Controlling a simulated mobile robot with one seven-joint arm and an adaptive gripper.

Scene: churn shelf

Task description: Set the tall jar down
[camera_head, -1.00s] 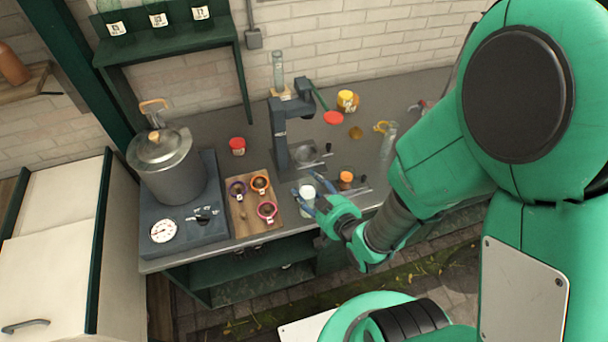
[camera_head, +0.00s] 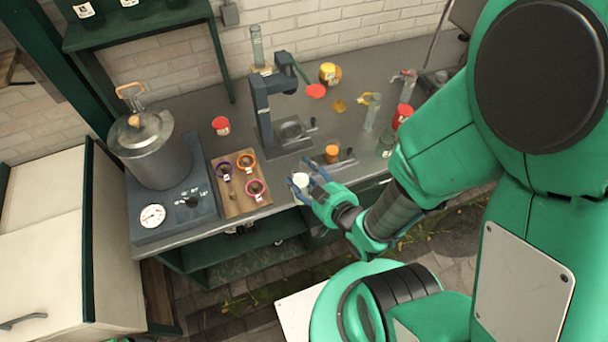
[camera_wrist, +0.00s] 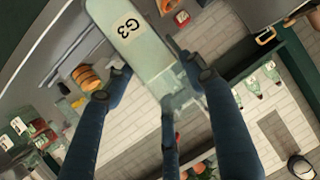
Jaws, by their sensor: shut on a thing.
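The jar in my gripper shows as a pale, translucent body with a white "G3" label (camera_wrist: 130,35) in the wrist view, running out past the top edge. In the head view only a small whitish part of the jar (camera_head: 300,180) shows between the blue fingers. My gripper (camera_head: 304,177) is shut on it near the counter's front edge, right of the wooden board. The blue fingers (camera_wrist: 150,85) flank it in the wrist view. I cannot tell whether the jar touches the counter.
The wooden board (camera_head: 229,204) with several small cups lies left of my gripper. A dark press stand (camera_head: 263,115) is behind it, and an orange-lidded jar (camera_head: 332,154) stands to its right. A metal pot (camera_head: 150,155) is farther left. Some grey counter (camera_head: 205,95) is bare.

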